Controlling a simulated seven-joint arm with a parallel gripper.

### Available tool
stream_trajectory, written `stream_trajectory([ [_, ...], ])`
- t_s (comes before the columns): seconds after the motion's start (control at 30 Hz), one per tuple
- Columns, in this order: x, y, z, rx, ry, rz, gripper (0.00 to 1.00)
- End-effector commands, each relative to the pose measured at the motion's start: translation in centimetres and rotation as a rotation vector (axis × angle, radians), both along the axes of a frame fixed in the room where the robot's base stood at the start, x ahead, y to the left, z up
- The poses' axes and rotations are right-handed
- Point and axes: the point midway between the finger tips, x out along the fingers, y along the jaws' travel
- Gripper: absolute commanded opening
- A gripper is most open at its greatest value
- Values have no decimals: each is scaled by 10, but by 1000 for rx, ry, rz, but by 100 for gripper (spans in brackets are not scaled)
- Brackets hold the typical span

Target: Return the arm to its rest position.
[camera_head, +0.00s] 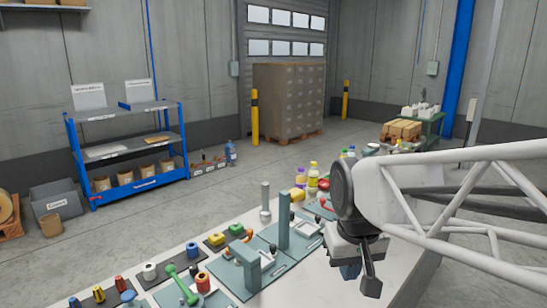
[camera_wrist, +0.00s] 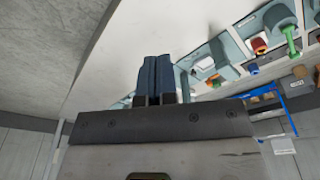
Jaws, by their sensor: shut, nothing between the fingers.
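My gripper (camera_head: 360,274) hangs at the end of my pale lattice arm, over the right side of the white table (camera_head: 398,272) in the head view. In the wrist view my gripper (camera_wrist: 154,75) shows two blue fingers pressed together with nothing between them. The fingers are clear of the objects on the table. The wrist view is tilted, with the table across its top.
Grey-green fixture plates (camera_head: 232,282) with upright posts (camera_head: 284,220) stand left of my gripper. A green-handled tool (camera_head: 182,285), spools and bottles (camera_head: 312,174) are on the table too. A blue shelf (camera_head: 128,150) and a pallet of boxes (camera_head: 288,100) stand far behind.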

Motion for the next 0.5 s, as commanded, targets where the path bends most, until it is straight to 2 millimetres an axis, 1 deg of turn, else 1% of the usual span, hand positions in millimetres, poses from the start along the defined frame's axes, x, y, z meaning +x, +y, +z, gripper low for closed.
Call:
stream_trajectory([
  [0.03, -12, -8, -3, 3, -13, -20, 0],
  [0.1, -27, -18, -8, 5, -27, -45, 0],
  [0.3, -66, -38, -23, 9, -65, -106, 0],
  [0.4, -79, -43, -30, 10, -78, -127, 0],
  [0.5, -87, -47, -33, 11, -87, -140, 0],
])
